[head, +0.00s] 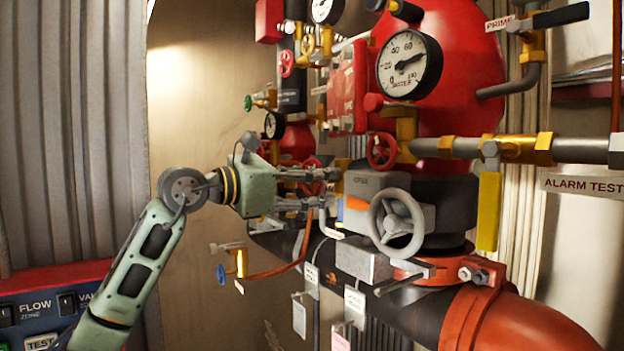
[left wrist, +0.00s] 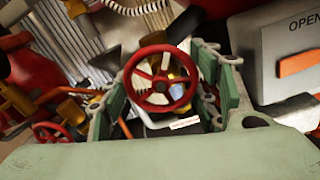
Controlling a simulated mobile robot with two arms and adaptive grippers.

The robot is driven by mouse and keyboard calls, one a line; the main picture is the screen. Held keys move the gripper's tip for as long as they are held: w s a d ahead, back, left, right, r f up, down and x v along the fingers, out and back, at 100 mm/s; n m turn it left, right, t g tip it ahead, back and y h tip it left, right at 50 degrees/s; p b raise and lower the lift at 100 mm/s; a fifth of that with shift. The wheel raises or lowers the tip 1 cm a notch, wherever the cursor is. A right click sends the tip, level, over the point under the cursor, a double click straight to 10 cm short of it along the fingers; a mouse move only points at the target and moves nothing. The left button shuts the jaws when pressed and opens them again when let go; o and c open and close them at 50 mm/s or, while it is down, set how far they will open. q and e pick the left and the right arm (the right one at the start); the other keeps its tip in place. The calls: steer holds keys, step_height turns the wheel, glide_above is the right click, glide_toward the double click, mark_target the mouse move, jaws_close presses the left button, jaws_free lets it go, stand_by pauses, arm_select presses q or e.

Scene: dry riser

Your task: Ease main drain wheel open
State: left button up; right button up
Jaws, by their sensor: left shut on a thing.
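A red handwheel (left wrist: 161,84) with spokes sits between the green fingers of my left gripper in the left wrist view. Its brass valve stem shows behind it. In the head view the same wheel (head: 313,187) is largely hidden behind the fingers. My left gripper (head: 332,188) reaches in from the left, its fingers pointing right toward the pipework, and is shut on this wheel. I cannot read a label that names the wheel as the main drain. My right gripper is out of view.
A large grey handwheel (head: 397,222) stands right of my left gripper. A grey box marked OPEN (left wrist: 285,55) is close beside it. Another red wheel (head: 382,151) and a gauge (head: 409,64) sit above. A blue-handled valve (head: 222,273) hangs below.

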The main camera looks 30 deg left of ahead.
arm_select(q)
steer(key=shift+a+r+n, duration=0.1)
steer(key=shift+n, duration=0.5)
steer(key=o, duration=1.2)
steer(key=shift+c, duration=0.2)
steer(key=v, duration=1.2)
